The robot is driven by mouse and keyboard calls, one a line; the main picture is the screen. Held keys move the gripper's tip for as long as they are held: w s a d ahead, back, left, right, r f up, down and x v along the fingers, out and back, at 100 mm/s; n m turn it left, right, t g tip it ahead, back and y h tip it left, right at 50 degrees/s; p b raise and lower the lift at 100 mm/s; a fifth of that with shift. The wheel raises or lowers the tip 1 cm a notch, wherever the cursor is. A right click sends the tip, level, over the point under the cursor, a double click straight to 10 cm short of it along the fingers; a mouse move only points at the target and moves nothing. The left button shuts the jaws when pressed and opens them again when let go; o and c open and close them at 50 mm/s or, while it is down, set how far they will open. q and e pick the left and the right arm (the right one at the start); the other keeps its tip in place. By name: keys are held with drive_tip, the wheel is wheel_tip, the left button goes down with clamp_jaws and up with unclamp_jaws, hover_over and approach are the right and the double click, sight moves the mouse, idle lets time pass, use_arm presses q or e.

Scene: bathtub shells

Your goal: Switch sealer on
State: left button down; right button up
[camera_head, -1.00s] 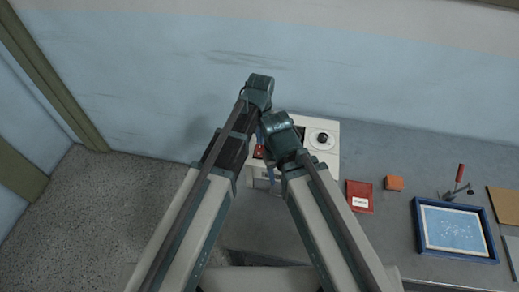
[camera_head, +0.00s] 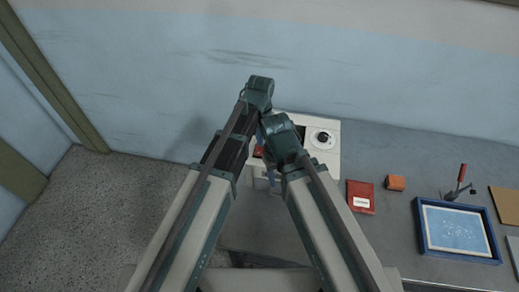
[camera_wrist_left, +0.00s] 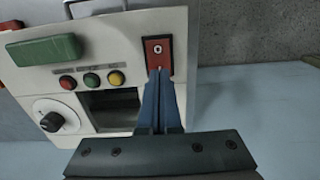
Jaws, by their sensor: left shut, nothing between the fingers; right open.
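The sealer (camera_head: 327,158) is a white box with a dark round knob, below and between my forearms in the head view. In the left wrist view its white panel (camera_wrist_left: 100,58) carries a red switch (camera_wrist_left: 158,53) marked 0. My left gripper (camera_wrist_left: 158,72) is shut and empty. Its blue fingertips reach the lower part of the switch; I cannot tell whether they press it. My right gripper (camera_head: 271,181) is by the front of the sealer, open, mostly hidden by its own wrist in the head view.
The panel has a green bar (camera_wrist_left: 44,50), several coloured buttons (camera_wrist_left: 92,79), a knob (camera_wrist_left: 52,122) and a dark opening (camera_wrist_left: 112,106). A red packet (camera_head: 360,196), orange block (camera_head: 395,183), blue-framed tray (camera_head: 420,235) and red-handled tool (camera_head: 461,175) lie right on the grey bench.

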use_arm(q)
drive_tip(key=shift+f+b, duration=0.3)
drive_tip(key=shift+f, duration=0.05)
drive_tip(key=shift+r, duration=0.15)
wheel_tip(320, 180, up, 7)
drive_tip(key=p, duration=0.7)
idle(0.3)
